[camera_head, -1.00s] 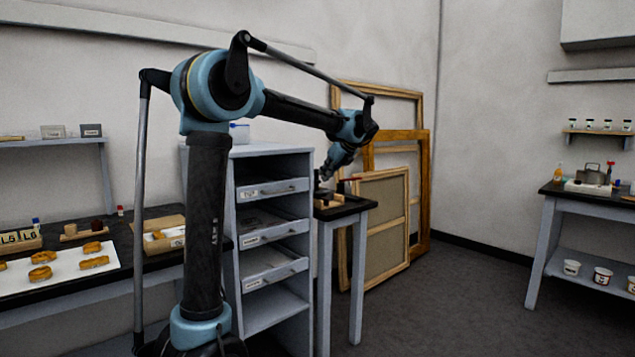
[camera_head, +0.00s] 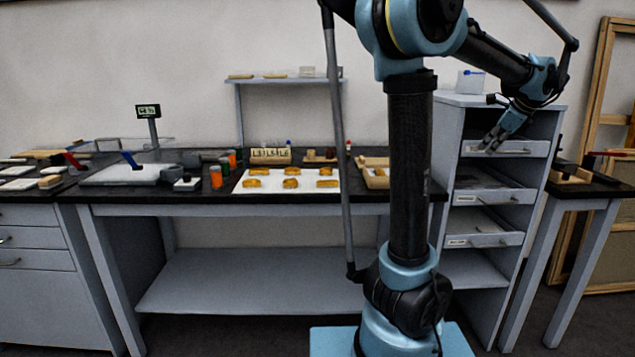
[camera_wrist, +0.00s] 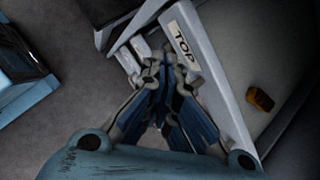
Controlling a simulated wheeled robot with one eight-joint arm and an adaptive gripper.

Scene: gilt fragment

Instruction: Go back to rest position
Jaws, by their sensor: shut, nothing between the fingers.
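My gripper (camera_head: 490,146) hangs at the end of my bent arm, in front of the grey drawer cabinet (camera_head: 470,101) at the right. It is shut and empty; its fingers meet in the wrist view (camera_wrist: 166,62). Beside the fingertips is a pale drawer front (camera_wrist: 208,75) with a label (camera_wrist: 182,43) reading "TOP". A small golden-brown fragment (camera_wrist: 260,99) lies on the surface behind that front. I cannot tell whether the fingers touch the drawer.
A long workbench (camera_head: 250,208) stands left of the cabinet, with a white sheet (camera_head: 291,184) bearing several golden pieces. A small dark-topped table (camera_head: 590,188) stands right of the cabinet, near wooden frames (camera_head: 598,100). Grey floor shows beside the cabinet in the wrist view.

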